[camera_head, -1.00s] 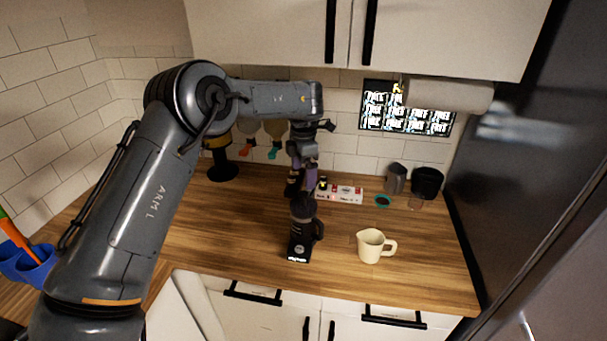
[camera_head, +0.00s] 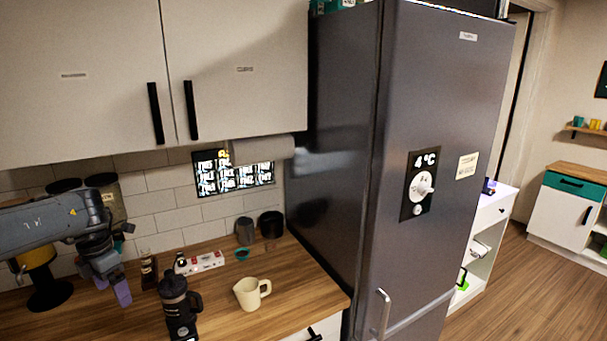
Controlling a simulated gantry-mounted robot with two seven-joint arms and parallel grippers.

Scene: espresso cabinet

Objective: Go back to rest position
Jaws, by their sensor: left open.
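My left gripper (camera_head: 118,284) hangs over the wooden counter at the left of the head view, its purple fingers pointing down. It is open and holds nothing that I can see. It is apart from the dark grinder-like bottle with a handle (camera_head: 178,308), which stands upright to its right on the counter. A cream pitcher (camera_head: 247,294) stands further right. My right gripper is not in view.
A tall dark fridge (camera_head: 430,130) stands right of the counter. White upper cabinets (camera_head: 240,70) hang above. A red and white box (camera_head: 205,261), a grey cup (camera_head: 245,231) and a black cup (camera_head: 271,224) stand near the wall. Open floor (camera_head: 530,290) shows at right.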

